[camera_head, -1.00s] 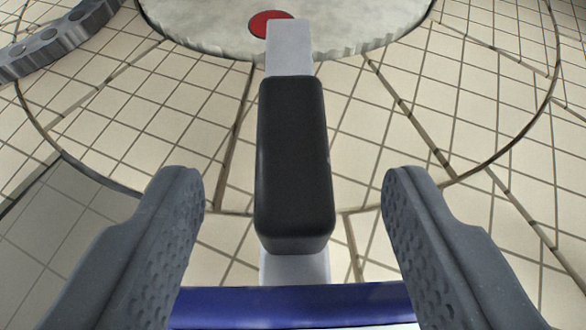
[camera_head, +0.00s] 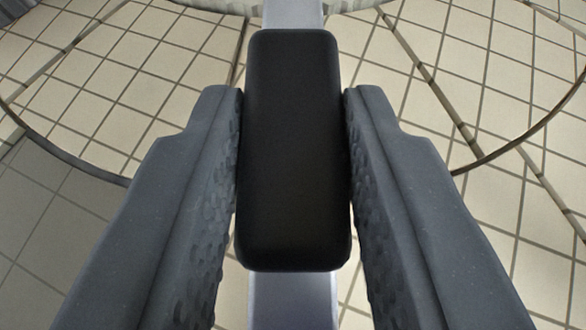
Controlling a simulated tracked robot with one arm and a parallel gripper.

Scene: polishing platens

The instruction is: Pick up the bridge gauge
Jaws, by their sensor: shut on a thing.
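The bridge gauge shows as a black block-shaped grip (camera_head: 293,150) on a pale grey metal bar (camera_head: 292,298). The bar runs lengthwise, coming out beyond the grip at the top of the view and below it at the bottom. My gripper (camera_head: 294,125) is shut on the black grip, with one textured grey finger against its left side and the other against its right side. The ends of the bar are out of view, so I cannot tell what they rest on.
A cream surface with a dark grid of grooves (camera_head: 440,65) spreads beneath and around the gauge. A curved dark line and wider seams cross it. A sliver of a pale disc's edge shows at the top. The surface at both sides looks clear.

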